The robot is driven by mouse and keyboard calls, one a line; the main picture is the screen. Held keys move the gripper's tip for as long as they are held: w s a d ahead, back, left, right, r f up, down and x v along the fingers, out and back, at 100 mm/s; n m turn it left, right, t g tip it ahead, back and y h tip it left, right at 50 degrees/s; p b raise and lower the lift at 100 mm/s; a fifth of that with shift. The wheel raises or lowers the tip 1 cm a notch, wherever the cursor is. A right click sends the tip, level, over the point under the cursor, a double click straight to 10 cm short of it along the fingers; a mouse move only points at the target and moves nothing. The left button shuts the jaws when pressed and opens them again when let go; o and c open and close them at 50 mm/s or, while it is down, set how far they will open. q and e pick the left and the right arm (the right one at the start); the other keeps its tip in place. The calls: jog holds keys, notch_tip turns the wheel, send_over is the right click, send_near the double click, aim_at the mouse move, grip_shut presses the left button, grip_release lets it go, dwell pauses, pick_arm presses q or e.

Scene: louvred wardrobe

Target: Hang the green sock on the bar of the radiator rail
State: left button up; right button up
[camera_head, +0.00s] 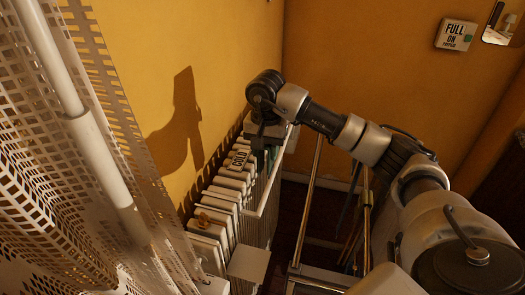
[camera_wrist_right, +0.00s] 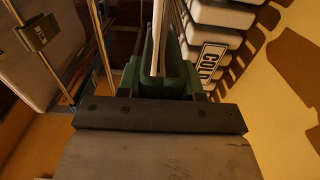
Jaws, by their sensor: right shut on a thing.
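The green sock (camera_wrist_right: 180,75) is in my right gripper (camera_wrist_right: 163,92), close to the jaws in the right wrist view. Green cloth shows on both sides of the white bar of the radiator rail (camera_wrist_right: 158,35). I cannot tell how far the sock hangs down on each side. In the head view my right gripper (camera_head: 264,135) is at the far end of the radiator, over the rail (camera_head: 271,190). Only a small dark green patch of the sock (camera_head: 259,160) shows below it. My left gripper is not in view.
The white radiator (camera_head: 210,220) stands along the yellow wall, with a "COLD" label (camera_head: 239,158) on top. A metal-framed stand (camera_head: 309,200) is right of the rail. A perforated white panel (camera_head: 50,170) fills the left.

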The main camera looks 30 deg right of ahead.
jog(key=shift+s+d, duration=0.35)
jog(key=shift+s, duration=0.05)
jog(key=shift+w+a+f+b, duration=0.1)
jog(key=shift+f+b, duration=1.1)
jog(key=shift+f, duration=0.05)
jog(key=shift+w+a+f+b, duration=0.1)
jog(key=shift+f+b, duration=1.1)
jog(key=shift+f, duration=0.05)
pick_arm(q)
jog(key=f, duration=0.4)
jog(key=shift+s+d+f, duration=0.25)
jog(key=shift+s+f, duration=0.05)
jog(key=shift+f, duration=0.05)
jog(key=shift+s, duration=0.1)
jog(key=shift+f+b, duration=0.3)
pick_arm(e)
jog(key=shift+f, duration=0.15)
